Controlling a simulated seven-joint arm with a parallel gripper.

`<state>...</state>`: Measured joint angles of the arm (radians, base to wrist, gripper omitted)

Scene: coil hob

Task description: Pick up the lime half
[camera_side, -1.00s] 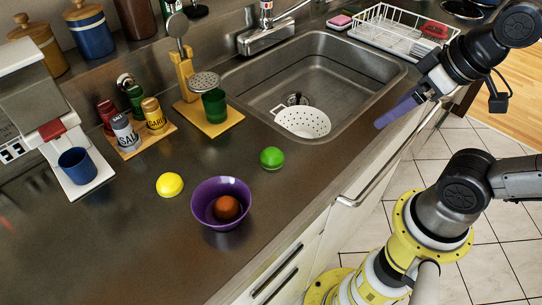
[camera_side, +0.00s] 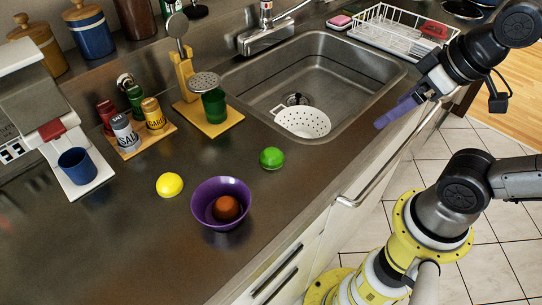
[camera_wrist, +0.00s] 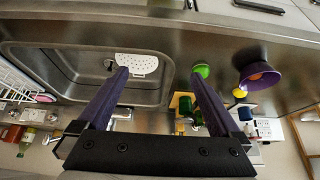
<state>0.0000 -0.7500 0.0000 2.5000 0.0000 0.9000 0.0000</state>
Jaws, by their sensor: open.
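The green lime half (camera_side: 271,158) rests on the steel counter between the sink and the purple bowl. It also shows in the wrist view (camera_wrist: 202,71), just past the tip of the right-hand finger. My gripper (camera_side: 404,110) is at the right in the side view, above the counter's front edge and well apart from the lime half. In the wrist view my gripper (camera_wrist: 158,74) has its two purple fingers spread wide with nothing held between them.
A purple bowl (camera_side: 239,188) holds a brown-orange round thing (camera_side: 227,208). A yellow lemon half (camera_side: 170,185) lies left of it. The sink (camera_side: 345,70) holds a white colander (camera_side: 303,122).

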